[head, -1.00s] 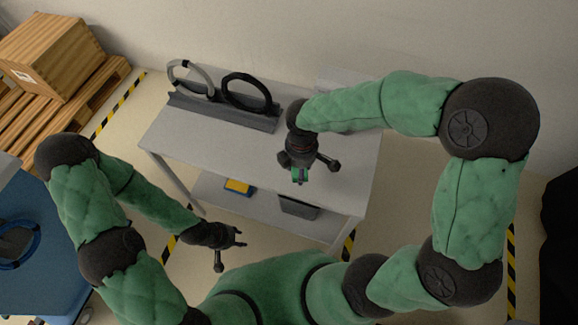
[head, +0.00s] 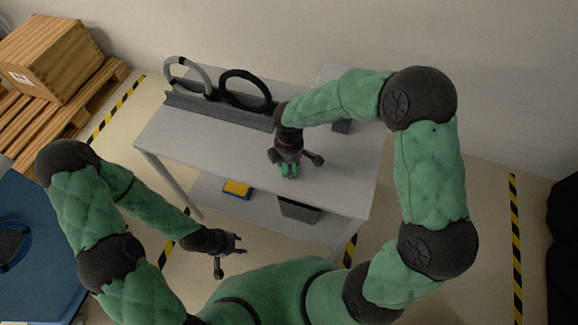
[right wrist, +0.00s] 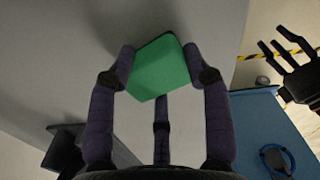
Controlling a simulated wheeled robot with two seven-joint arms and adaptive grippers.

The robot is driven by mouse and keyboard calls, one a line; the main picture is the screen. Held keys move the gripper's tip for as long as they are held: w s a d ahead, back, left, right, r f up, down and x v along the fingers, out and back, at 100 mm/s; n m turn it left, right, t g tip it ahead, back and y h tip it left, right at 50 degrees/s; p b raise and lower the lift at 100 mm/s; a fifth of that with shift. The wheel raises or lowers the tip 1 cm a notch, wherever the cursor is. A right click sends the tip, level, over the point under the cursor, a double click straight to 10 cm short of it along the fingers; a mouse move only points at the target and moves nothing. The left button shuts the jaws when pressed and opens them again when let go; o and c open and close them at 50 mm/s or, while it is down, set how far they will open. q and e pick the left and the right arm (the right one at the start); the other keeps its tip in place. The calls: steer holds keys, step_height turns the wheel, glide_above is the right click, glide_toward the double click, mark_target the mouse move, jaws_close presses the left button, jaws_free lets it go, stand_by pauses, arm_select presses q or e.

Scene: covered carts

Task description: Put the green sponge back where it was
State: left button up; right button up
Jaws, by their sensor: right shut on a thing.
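The green sponge (right wrist: 160,68) is a small green block between the fingers of my right gripper (right wrist: 160,75) in the right wrist view. In the head view my right gripper (head: 289,172) points down over the grey table top (head: 215,150), right of its middle, with a bit of the sponge showing at its fingertips. I cannot tell whether the sponge touches the table. My left gripper (head: 232,254) is empty with its fingers spread, in front of the table's front left leg.
A dark rack (head: 215,108) with a grey ring (head: 205,70) and a black ring (head: 262,82) stands along the table's back. A yellow and blue block (head: 237,188) and a grey bin (head: 299,211) are on the lower shelf. A blue cart (head: 60,265) stands at left.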

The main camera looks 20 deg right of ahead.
steer(key=o, duration=1.2)
steer(key=shift+c, duration=0.2)
step_height(320, 180, up, 12)
steer(key=p, duration=0.4)
steer(key=shift+w, duration=0.1)
